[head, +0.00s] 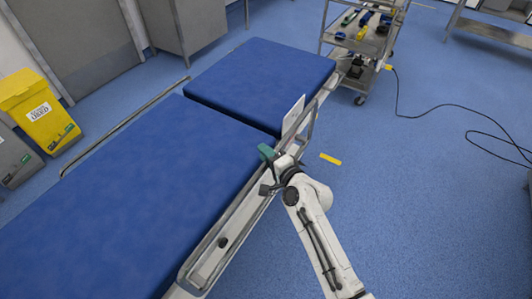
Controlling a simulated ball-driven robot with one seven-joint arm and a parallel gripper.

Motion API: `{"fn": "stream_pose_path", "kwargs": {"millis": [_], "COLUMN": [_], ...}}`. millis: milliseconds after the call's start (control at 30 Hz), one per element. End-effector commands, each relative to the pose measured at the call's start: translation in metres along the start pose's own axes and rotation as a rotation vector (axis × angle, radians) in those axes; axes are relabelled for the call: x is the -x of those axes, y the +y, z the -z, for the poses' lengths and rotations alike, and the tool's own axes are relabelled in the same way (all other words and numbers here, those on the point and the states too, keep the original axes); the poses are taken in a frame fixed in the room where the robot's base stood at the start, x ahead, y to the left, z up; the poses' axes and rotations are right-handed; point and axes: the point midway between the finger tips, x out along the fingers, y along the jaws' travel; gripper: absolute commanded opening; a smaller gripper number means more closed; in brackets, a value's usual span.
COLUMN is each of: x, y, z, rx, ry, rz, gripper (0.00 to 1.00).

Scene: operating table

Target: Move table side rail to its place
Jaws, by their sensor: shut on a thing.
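The operating table (120,185) has blue pads and runs from the lower left to the upper middle. The near metal side rail (222,228) runs along the table's right edge, close beside the blue pad. My gripper (270,172) is at this rail, near the gap between the two pads. It is shut on the rail; the exact contact is small and partly hidden by my wrist. A green part (266,152) shows right by the gripper. Another metal rail (125,122) stands along the table's far left edge.
A white panel (293,115) stands upright at the table edge just beyond my gripper. A steel trolley (370,42) with tools stands at the back. A black cable (430,108) lies on the floor at right. Yellow bin (42,112) stands far left. The right floor is mostly clear.

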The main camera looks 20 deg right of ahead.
Motion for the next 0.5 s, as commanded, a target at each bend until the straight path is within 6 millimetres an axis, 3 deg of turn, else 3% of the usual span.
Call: {"fn": "stream_pose_path", "kwargs": {"millis": [33, 100, 300, 500], "x": [-0.003, -0.006, -0.015, -0.021], "y": [0.027, 0.044, 0.092, 0.126], "z": [-0.002, -0.003, -0.007, -0.009], "rx": [-0.001, 0.0, -0.002, -0.002], "ry": [-0.001, -0.001, -0.001, -0.001], "rz": [-0.007, -0.007, -0.008, -0.008], "gripper": [0.0, 0.0, 0.0, 0.0]}}
